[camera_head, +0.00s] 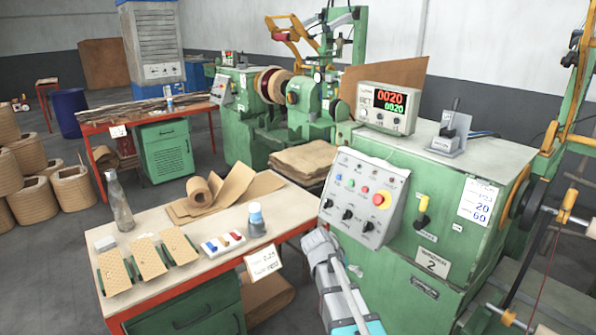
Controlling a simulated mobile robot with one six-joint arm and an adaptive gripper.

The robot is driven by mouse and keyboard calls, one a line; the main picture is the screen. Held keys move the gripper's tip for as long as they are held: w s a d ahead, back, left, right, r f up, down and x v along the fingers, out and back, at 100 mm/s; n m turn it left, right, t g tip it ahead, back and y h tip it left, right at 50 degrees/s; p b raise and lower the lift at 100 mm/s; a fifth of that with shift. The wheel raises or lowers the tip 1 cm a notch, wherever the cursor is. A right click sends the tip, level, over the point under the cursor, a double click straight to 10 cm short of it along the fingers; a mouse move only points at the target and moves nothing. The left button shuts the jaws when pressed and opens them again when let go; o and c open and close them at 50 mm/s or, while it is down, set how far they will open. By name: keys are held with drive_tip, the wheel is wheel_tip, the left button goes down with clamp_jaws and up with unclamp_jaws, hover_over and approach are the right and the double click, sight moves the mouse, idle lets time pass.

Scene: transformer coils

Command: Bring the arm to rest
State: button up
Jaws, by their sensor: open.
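Part of my own arm (333,280), grey with pale blue and white, reaches up from the bottom edge, right of the wooden-topped workbench (160,222). It stands in front of the green winding machine (410,265). No gripper fingers can be made out in this view. I cannot tell from this one picture whether the arm is moving.
The machine's sloped control panel (364,196) is close above my arm.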

drive_tip(key=s+a+r+n+g+y+p, duration=0.2)
drive_tip(key=s+n+y+p, duration=0.3)
drive_tip(key=s, duration=0.9)
drive_tip(key=shift+s+a+r+y+p, duration=0.25)
drive_tip(key=shift+s+r+y+p, duration=0.15)
drive_tip(key=shift+y, duration=0.4)
drive_tip(key=shift+d, duration=0.1)
